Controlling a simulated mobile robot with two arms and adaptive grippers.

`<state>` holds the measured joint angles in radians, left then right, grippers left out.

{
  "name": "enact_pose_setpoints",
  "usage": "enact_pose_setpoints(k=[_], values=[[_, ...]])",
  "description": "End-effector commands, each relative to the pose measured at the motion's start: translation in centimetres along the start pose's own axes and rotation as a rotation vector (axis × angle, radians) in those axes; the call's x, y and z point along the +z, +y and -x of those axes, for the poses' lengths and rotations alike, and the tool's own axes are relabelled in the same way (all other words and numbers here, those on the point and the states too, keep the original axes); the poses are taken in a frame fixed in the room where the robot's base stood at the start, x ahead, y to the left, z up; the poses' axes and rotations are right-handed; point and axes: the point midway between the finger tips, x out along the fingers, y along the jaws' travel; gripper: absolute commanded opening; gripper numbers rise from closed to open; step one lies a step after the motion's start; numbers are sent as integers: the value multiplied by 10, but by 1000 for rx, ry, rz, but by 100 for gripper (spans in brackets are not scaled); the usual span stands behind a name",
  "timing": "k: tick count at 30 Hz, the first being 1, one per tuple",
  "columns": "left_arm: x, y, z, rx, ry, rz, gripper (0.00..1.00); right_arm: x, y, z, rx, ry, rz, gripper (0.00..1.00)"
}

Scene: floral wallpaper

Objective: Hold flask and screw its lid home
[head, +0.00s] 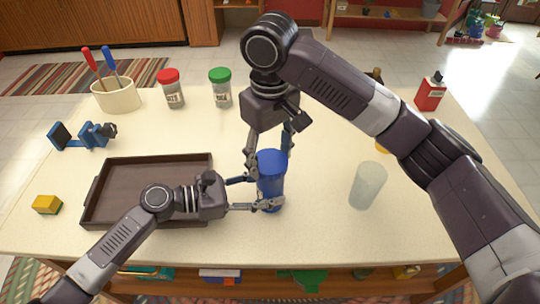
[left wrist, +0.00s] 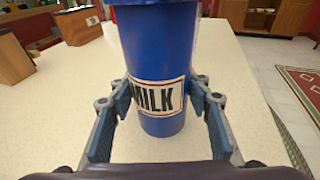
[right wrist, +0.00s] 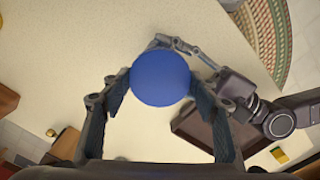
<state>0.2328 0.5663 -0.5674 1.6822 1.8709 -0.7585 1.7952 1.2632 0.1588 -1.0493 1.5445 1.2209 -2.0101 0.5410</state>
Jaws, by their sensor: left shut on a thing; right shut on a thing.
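The blue flask (head: 271,188) stands upright on the table near its front middle. In the left wrist view the flask (left wrist: 155,50) carries a white MILK label. My left gripper (head: 258,192) is shut on the flask's body from the left, one finger on each side. The blue lid (head: 271,160) sits on top of the flask. In the right wrist view it is a round blue disc (right wrist: 160,77) that hides the flask below. My right gripper (head: 268,157) points down from above and is shut on the lid. I cannot tell how tightly the lid is seated.
A brown tray (head: 150,162) lies left of the flask, under my left arm. A frosted cup (head: 368,186) stands to the right. Red-lidded (head: 172,90) and green-lidded (head: 221,89) jars, a utensil crock (head: 117,97) and a red bottle (head: 430,94) stand farther back.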

Motion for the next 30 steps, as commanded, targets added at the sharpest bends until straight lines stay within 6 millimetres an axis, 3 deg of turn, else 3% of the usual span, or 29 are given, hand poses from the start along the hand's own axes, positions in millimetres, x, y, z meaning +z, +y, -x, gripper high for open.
enact_pose_setpoints(k=[1, 2, 7, 17, 30], values=[[0, 0, 0, -1, 0, 1, 22, 0, 0, 0, 1, 0, 0, 38], [0, 0, 0, -1, 0, 1, 22, 0, 0, 0, 1, 0, 0, 56], [0, 0, 0, -1, 0, 1, 22, 0, 0, 0, 1, 0, 2, 75], [0, 0, 0, -1, 0, 1, 22, 0, 0, 2, 1, 1, 3, 75], [0, 0, 0, -1, 0, 1, 22, 0, 0, 37, 2, 2, 3, 75]])
